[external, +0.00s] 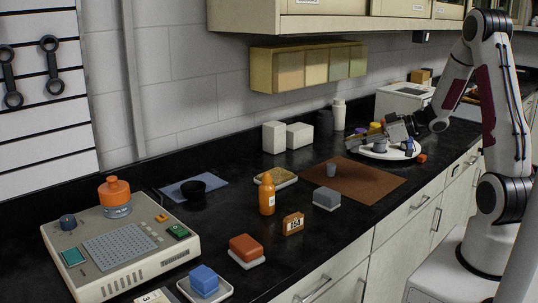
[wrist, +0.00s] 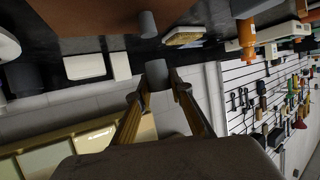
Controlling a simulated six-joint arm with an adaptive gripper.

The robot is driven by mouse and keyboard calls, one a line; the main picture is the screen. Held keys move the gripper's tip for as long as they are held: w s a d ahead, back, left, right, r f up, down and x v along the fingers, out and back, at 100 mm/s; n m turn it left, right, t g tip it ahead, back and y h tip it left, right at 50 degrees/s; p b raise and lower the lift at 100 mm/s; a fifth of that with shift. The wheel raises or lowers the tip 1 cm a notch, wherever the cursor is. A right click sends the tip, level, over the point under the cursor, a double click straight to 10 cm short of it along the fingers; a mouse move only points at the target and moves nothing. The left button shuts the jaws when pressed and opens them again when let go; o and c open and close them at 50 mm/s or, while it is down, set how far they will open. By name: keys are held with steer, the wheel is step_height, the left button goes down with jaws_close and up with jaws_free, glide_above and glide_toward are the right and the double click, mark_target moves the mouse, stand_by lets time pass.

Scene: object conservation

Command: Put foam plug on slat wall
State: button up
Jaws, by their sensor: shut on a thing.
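My gripper (wrist: 158,87) is shut on a grey cylindrical foam plug (wrist: 156,72), which sticks out past the fingertips in the wrist view. In the external view my gripper (external: 387,134) is over the white round plate at the back right, pointing left; the plug is hard to tell from the clutter there. The white slat wall (external: 42,130) with dark horizontal slots is at the far left, away from my gripper. In the wrist view the slat wall (wrist: 229,122) is at the right, with hanging tools.
A white plate (external: 372,154) holds several small things. An orange bottle (external: 267,194), white boxes (external: 299,135) and a beige console (external: 125,250) stand on the black counter. A yellow cabinet (external: 262,70) hangs above.

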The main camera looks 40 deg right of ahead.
steer(key=w+a+n+g+y, duration=0.1)
steer(key=w+a+n+y, duration=0.1)
steer(key=w+a, duration=0.55)
steer(key=n+g+y, duration=0.3)
steer(key=n+g, duration=0.2)
glide_above(236, 202)
steer(key=shift+s, duration=0.1)
steer(key=shift+f, duration=0.1)
steer(key=shift+f, duration=3.05)
steer(key=shift+f, duration=0.1)
steer(key=shift+f, duration=1.8)
steer(key=shift+f, duration=0.15)
